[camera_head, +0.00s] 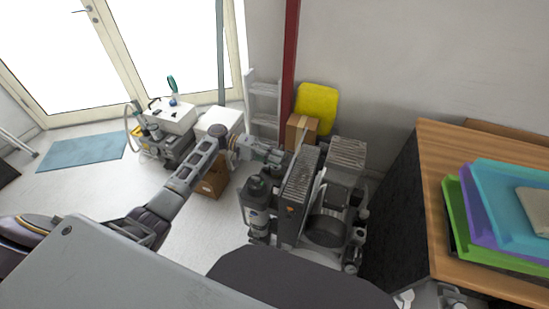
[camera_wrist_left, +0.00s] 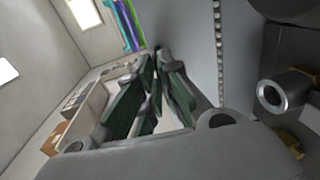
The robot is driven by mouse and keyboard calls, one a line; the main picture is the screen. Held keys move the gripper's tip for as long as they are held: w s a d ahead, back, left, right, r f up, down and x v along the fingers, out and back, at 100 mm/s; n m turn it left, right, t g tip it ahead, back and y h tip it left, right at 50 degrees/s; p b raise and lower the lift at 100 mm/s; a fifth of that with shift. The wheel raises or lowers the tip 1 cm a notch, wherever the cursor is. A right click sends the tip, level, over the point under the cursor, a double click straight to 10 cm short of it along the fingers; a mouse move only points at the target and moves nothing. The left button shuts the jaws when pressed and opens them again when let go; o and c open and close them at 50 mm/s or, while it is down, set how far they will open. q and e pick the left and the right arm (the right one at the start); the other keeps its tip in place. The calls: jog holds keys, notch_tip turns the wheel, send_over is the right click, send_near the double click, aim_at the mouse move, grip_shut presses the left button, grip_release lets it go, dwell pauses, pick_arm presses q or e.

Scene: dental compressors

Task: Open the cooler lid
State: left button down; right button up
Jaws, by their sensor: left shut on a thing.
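The dental compressor unit (camera_head: 328,230) stands on the floor right of centre in the head view. Its upright, slightly tilted ribbed panel (camera_head: 297,187) looks like the cooler lid, but I cannot be sure. My left gripper (camera_head: 275,156) reaches in from the left at the upper left edge of this panel. In the left wrist view the green-padded fingers (camera_wrist_left: 158,78) are close together beside a large grey surface (camera_wrist_left: 187,35). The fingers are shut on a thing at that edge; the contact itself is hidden.
A wooden-topped cabinet (camera_head: 432,190) with coloured trays (camera_head: 480,225) stands close on the right. A second ribbed block (camera_head: 347,152) adjoins the panel. Cardboard boxes (camera_head: 300,132), a yellow container (camera_head: 316,108) and a white step unit (camera_head: 263,100) stand behind.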

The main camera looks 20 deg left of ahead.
pick_arm(q)
jog(key=c, duration=1.7)
grip_release()
jog(key=shift+s+d+f, duration=0.1)
jog(key=shift+s+f, duration=0.05)
jog(key=shift+f, duration=0.35)
jog(key=shift+o, duration=0.7)
jog(key=shift+r, duration=0.25)
jog(key=a+r, duration=0.1)
jog(key=a, duration=1.1)
jog(key=shift+r, duration=0.2)
